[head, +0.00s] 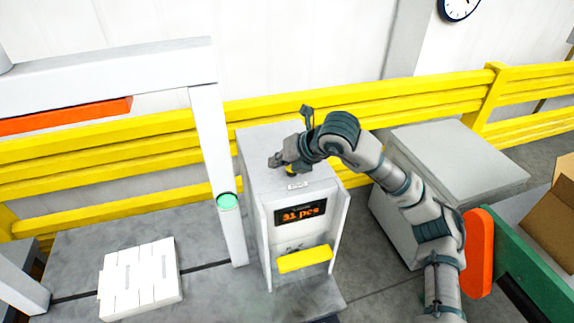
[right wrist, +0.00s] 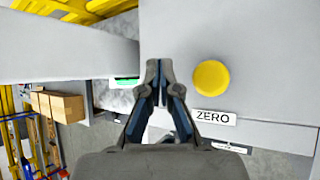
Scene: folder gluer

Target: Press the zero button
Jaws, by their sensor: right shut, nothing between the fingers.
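The zero button is a round yellow button (right wrist: 210,78) on the grey top of a machine box, and the ZERO label (right wrist: 215,117) lies beside it in the right wrist view. In the head view a bit of the yellow button (head: 291,174) shows just under my right gripper (head: 276,161), behind the small label (head: 297,184). My right gripper is shut and empty. In the right wrist view its fingertips (right wrist: 157,66) appear left of the button, not over it. Their height above the top cannot be told. My left gripper is not in view.
The box (head: 255,155) has a display (head: 300,213) reading 31 pcs and a yellow bar (head: 305,259) on its front. A white frame post (head: 212,150) with a green button (head: 228,201) stands to its left. White stacked pieces (head: 140,279) lie at lower left. A grey cabinet (head: 460,165) stands right.

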